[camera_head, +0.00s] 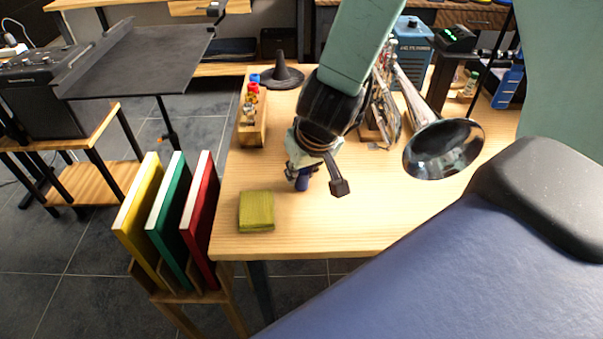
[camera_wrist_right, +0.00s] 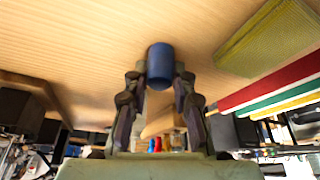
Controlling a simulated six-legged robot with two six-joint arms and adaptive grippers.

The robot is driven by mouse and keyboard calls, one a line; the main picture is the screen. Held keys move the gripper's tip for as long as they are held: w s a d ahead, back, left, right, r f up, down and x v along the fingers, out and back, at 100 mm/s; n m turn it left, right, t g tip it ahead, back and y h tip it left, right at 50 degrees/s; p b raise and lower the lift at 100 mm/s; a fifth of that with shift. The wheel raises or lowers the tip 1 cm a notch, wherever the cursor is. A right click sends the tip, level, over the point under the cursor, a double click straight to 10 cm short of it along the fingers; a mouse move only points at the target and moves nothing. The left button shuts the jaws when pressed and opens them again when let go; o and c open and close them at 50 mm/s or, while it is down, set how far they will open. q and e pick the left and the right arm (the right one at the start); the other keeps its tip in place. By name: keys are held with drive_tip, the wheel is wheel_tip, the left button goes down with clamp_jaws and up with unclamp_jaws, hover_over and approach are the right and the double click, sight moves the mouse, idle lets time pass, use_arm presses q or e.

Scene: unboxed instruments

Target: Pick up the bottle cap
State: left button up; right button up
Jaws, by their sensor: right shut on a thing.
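The bottle cap (camera_head: 302,183) is a small dark blue cylinder over the wooden table, partly hidden by my right gripper in the head view. In the right wrist view the cap (camera_wrist_right: 160,67) sits between the two fingertips. My right gripper (camera_head: 299,175) points down at the middle of the table and is shut on the cap; its fingers also show in the wrist view (camera_wrist_right: 159,82). I cannot tell whether the cap touches the tabletop. My left gripper is not in view.
A yellow-green block (camera_head: 257,211) lies near the table's front left corner. A wooden holder (camera_head: 251,131) with small coloured pieces and a black cone (camera_head: 282,76) stand behind. A brass instrument with a wide bell (camera_head: 443,149) lies right. Yellow, green and red books (camera_head: 168,217) stand left.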

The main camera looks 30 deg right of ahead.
drive_tip(key=shift+r, duration=0.15)
wheel_tip(320, 180, up, 32)
drive_tip(key=p, duration=3)
drive_tip(key=shift+s+f, duration=0.1)
drive_tip(key=shift+f, duration=0.15)
